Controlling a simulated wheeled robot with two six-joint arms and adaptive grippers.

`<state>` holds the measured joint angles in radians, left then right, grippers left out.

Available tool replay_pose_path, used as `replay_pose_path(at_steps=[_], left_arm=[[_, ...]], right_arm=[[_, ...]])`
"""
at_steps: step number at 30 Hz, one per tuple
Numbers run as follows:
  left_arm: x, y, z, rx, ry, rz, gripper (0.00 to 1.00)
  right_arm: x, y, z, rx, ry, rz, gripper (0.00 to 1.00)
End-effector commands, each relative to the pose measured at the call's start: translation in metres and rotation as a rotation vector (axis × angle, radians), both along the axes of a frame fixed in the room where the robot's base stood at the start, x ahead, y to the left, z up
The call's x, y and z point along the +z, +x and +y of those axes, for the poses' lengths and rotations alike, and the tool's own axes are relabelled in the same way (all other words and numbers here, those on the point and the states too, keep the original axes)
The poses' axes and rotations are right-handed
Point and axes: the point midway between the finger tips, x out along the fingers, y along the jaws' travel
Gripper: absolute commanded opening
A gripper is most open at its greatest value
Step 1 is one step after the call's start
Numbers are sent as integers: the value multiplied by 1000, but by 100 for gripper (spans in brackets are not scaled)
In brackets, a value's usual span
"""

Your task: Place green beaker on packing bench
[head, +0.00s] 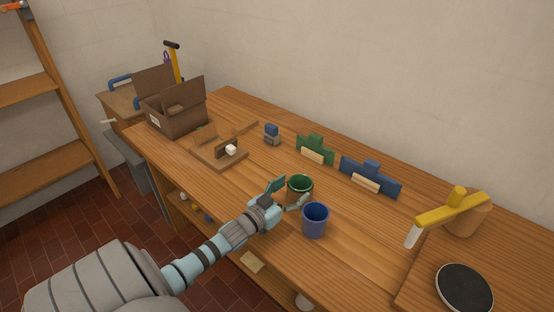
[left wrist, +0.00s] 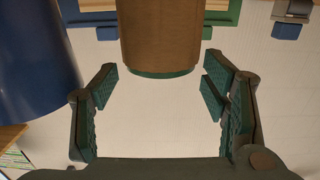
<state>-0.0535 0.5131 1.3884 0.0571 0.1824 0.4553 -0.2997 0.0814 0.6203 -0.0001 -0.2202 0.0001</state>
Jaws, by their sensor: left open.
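The green beaker (head: 299,186) stands upright on the long wooden bench (head: 335,262), near its front edge. My left gripper (head: 289,193) is at the beaker's near side, open, with one finger toward each side of it. In the left wrist view, a brown, green-rimmed cylinder (left wrist: 162,38), seemingly this beaker, lies ahead of the spread fingers (left wrist: 157,88). A gap shows between the fingers and it, and its top is cut off. The frames do not show a label saying which surface is the packing bench. My right gripper is not in view.
A blue beaker (head: 315,222) stands close beside the green one; it also shows in the left wrist view (left wrist: 35,65). Green (head: 315,147) and blue (head: 369,176) blocks stand behind. An open cardboard box (head: 177,115) is far left. A yellow-handled tool (head: 450,208) and dark disc (head: 464,288) are right.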

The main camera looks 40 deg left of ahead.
Motion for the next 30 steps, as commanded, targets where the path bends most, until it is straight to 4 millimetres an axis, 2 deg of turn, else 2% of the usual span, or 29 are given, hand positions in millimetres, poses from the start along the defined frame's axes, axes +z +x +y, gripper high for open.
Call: replay_pose_path(at_steps=[6, 12, 30], left_arm=[[10, -45, -1, 1, -1, 4, 68], [8, -72, -1, 1, 1, 1, 68], [6, -75, -1, 1, 0, -1, 68]], right_arm=[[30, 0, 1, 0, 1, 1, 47], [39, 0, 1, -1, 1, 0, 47], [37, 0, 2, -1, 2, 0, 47]])
